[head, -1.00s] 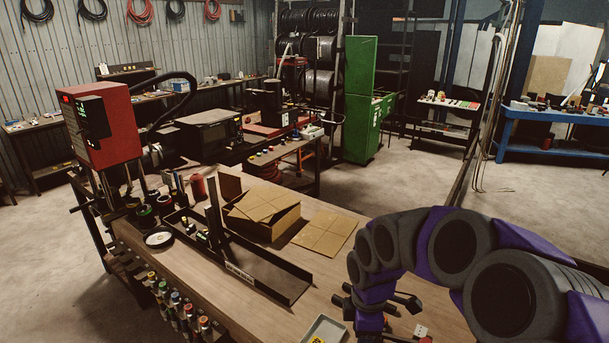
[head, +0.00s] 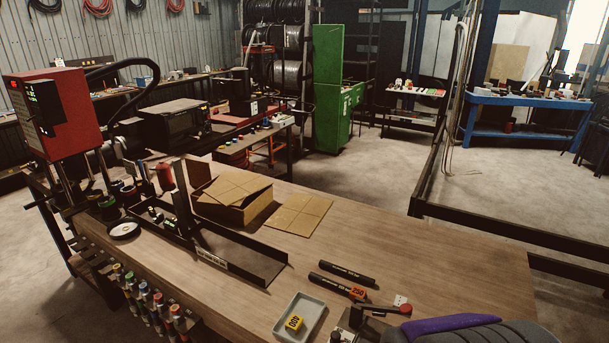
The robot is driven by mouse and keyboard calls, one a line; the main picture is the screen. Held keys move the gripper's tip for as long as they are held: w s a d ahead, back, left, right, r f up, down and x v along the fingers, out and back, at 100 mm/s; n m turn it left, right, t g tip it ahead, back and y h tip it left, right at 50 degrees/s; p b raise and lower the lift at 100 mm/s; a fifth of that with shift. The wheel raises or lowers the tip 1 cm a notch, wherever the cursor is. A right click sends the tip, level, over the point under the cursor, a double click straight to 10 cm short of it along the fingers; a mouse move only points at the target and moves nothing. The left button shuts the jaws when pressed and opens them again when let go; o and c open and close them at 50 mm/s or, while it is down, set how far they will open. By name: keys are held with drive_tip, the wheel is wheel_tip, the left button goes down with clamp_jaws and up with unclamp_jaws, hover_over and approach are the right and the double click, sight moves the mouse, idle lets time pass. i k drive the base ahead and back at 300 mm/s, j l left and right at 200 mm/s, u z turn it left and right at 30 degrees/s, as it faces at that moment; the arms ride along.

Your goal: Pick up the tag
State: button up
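A yellow tag (head: 294,323) with dark digits lies in a shallow grey tray (head: 313,303) near the table's front edge. An orange tag (head: 357,293) marked 250 is at the end of a black hose piece (head: 336,286), to the right of the tray. My purple and grey arm shows only in the bottom right corner. My gripper is out of view, so its state and its distance from either tag are hidden.
A second black hose piece (head: 346,273) lies behind the first. A cardboard box (head: 235,204), a flat cardboard sheet (head: 298,215) and a dark metal channel (head: 232,258) are further back. The table's right side (head: 455,275) is clear.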

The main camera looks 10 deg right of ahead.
sight(398, 299)
drive_tip(key=z, duration=0.65)
